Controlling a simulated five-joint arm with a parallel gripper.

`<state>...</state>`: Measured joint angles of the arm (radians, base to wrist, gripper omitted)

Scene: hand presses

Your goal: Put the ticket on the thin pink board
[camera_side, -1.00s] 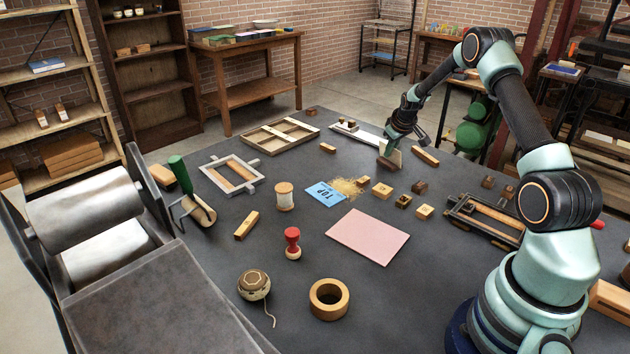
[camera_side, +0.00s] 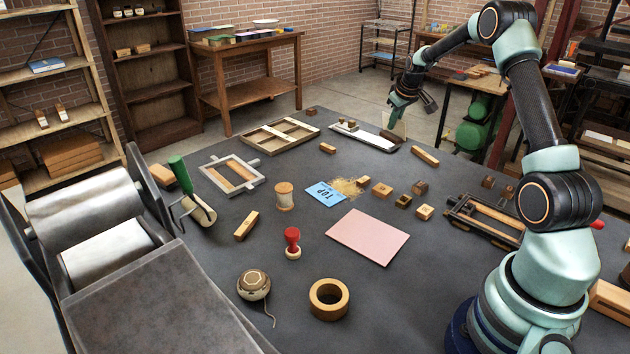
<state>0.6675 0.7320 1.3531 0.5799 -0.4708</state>
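The ticket (camera_side: 394,124) is a small pale cream card. It hangs upright below my gripper (camera_side: 398,106), above the far end of the dark table, near the long pale tray. My gripper appears shut on its upper edge; the fingertips are small in this view. The thin pink board (camera_side: 368,237) lies flat and bare on the table, nearer the camera and a little left of my gripper.
A blue card marked TOP (camera_side: 325,194), straw-like shavings (camera_side: 347,187) and several small wooden blocks (camera_side: 382,190) lie beyond the board. A red-handled stamp (camera_side: 292,243) and a wooden ring (camera_side: 328,299) stand left of it. A metal-and-wood frame (camera_side: 487,219) lies to the right.

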